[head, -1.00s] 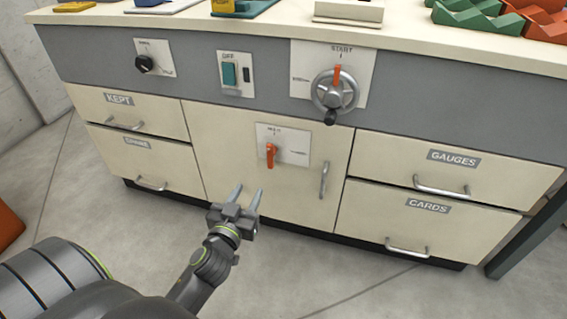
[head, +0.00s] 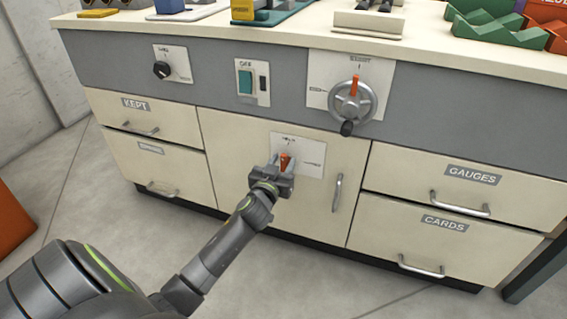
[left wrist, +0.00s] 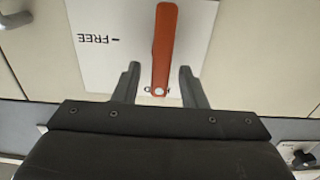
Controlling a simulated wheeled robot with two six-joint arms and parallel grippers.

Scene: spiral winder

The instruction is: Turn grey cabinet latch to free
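The cabinet latch is an orange-red lever (head: 285,161) on a white plate (head: 312,158) in the middle of the cabinet door (head: 235,150). In the left wrist view the lever (left wrist: 164,45) points along the plate, at right angles to the mark beside the word FREE (left wrist: 97,39). My left gripper (head: 280,165) is at the latch. My right gripper is not in view.
A grey wheel with an orange pointer (head: 353,100) sits above the latch. A teal switch (head: 245,82) and a black knob (head: 161,69) are to its left. The door handle (head: 337,192) is right of the latch. Drawers flank the door.

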